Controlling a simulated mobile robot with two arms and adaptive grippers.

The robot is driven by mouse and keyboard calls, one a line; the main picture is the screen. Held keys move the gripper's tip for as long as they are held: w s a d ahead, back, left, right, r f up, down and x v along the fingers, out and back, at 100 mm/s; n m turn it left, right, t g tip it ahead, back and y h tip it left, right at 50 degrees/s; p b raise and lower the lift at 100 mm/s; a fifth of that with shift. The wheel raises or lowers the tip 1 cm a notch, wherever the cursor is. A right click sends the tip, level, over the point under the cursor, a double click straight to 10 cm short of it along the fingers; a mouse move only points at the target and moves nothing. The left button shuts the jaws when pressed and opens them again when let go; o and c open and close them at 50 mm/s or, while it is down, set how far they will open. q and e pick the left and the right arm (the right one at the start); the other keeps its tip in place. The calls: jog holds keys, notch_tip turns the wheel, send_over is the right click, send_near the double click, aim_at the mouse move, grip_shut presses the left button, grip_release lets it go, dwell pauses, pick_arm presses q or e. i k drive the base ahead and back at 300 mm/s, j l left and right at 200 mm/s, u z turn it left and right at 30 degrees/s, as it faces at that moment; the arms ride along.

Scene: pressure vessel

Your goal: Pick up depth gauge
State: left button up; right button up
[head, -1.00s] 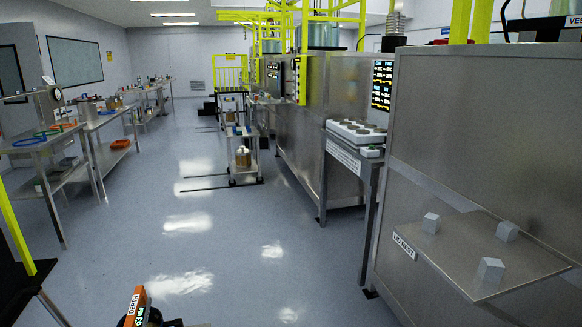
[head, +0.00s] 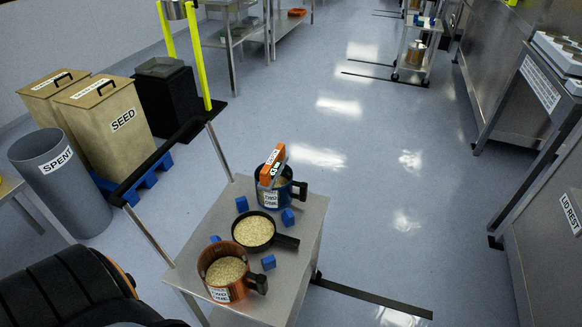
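The depth gauge (head: 271,166) is an orange bar with a white label and a small dark display. The pot holds pale grain, partly hidden by the gauge. Neither of my grippers shows in the head view.
The cart (head: 303,227) also carries a black pan (head: 254,231) and a copper pot (head: 224,272) of grain, with several blue blocks. A SPENT bin (head: 62,185) and a SEED bin (head: 117,124) stand left. A dark rounded form fills the lower left.

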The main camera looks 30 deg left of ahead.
aim_at(273, 166)
jog(key=i+l+u, duration=0.3)
jog(key=l, duration=0.3)
jog(key=i+l+u, duration=0.35)
jog(key=l, duration=0.3)
jog(key=u, duration=1.35)
